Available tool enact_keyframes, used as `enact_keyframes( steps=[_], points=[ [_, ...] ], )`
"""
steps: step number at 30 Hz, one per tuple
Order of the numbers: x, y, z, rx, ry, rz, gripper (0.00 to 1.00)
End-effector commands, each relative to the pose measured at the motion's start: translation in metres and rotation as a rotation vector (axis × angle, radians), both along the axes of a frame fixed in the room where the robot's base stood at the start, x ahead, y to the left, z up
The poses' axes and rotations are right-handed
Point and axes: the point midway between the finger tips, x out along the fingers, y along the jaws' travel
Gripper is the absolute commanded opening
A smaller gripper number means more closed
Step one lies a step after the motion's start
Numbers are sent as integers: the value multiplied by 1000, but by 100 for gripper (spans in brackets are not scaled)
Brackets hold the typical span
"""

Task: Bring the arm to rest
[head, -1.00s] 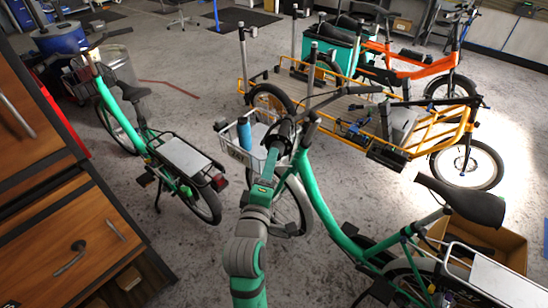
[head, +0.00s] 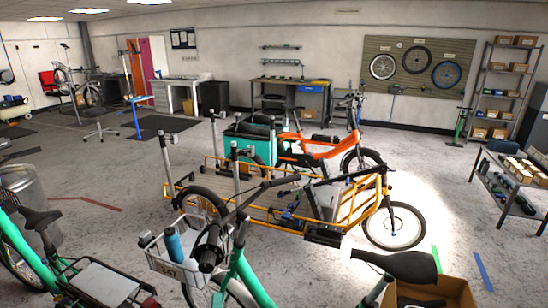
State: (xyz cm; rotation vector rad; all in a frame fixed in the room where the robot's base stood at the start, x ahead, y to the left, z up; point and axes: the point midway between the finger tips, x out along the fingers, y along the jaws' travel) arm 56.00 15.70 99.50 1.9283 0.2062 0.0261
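My arm and gripper are not recognisable in the current head view, so I cannot see whether the gripper is open or shut. A green bike (head: 252,278) stands close in front at the bottom middle. Its white front basket (head: 172,262) holds a blue bottle (head: 173,243). A dark rounded part (head: 209,250) shows just right of the basket, below the handlebar. It looks like part of the bike, though I cannot be certain.
A yellow cargo bike (head: 345,213) stands beyond, with an orange bike (head: 312,150) behind it. Another green bike (head: 28,262) is at lower left. A cardboard box (head: 440,291) is at lower right, below a shelf table (head: 512,190). Open floor lies at left.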

Motion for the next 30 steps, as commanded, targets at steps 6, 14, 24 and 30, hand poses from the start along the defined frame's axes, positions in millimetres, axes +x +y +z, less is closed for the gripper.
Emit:
enact_keyframes(
  steps=[6,14,24,30],
  points=[
    [-49,-30,-58,211,77,-26,51],
    [-116,-65,-104,466,147,-79,51],
    [-213,-110,-135,797,211,-183,51],
    [-272,-134,-137,983,229,-254,51]
  ],
)
